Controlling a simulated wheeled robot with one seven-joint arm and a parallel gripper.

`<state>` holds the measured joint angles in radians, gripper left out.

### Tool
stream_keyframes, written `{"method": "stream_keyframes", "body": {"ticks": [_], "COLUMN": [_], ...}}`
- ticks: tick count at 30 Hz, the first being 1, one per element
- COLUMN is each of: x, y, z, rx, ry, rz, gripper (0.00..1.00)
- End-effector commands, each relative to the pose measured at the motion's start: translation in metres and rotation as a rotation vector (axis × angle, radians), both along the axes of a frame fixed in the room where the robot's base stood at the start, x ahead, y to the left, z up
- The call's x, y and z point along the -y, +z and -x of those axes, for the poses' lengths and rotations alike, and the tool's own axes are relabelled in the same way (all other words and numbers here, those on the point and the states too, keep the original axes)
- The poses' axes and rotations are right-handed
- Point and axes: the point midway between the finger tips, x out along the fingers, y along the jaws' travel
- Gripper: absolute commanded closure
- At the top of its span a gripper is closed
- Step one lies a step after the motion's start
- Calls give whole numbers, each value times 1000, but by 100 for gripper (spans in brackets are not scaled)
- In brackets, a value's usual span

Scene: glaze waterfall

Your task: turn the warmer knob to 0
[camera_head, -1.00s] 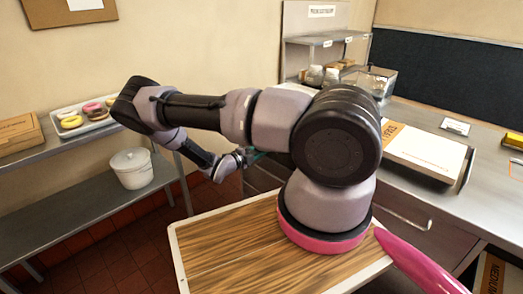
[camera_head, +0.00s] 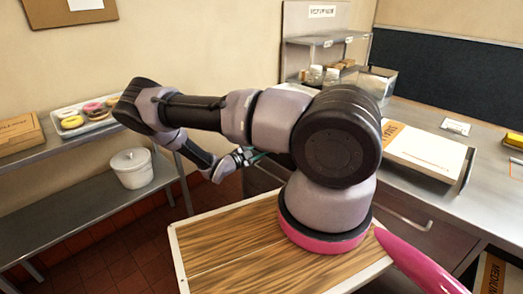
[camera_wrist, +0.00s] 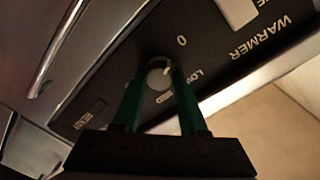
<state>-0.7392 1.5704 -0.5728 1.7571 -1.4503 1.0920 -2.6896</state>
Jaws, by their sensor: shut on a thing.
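The warmer knob (camera_wrist: 159,77) is a small round pale knob on a dark control panel (camera_wrist: 222,57) in the wrist view. The panel carries the words WARMER, LOW and MED, and a 0 above the knob. A light mark shows on the knob's upper right rim, on the side towards LOW. My gripper (camera_wrist: 157,80) has its two green fingers on either side of the knob, shut on it. In the head view my gripper (camera_head: 256,157) reaches down beside the counter, and the knob is hidden there.
A metal bar handle (camera_wrist: 60,45) runs beside the panel in the wrist view. In the head view a shelf holds a doughnut tray (camera_head: 91,119) and a white lidded pot (camera_head: 131,168).

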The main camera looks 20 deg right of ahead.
Motion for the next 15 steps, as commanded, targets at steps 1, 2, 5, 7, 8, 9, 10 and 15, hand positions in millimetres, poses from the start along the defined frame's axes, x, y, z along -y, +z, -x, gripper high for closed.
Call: {"method": "stream_keyframes", "body": {"ticks": [1,2,5,7,8,9,10,15], "x": [-1,-1,-1,-1,-1,-1,-1,0], "y": [-2,-2,-2,-2,-2,-2,-2,-1], "z": [1,1,1,1,1,1,1,1], "rx": [-6,-7,-7,-7,-7,-7,-7,-5], "ry": [0,0,0,0,0,0,0,0], "rz": [-1,-1,-1,-1,-1,-1,-1,0], "gripper": [100,100,100,100,100,100,100,29]}}
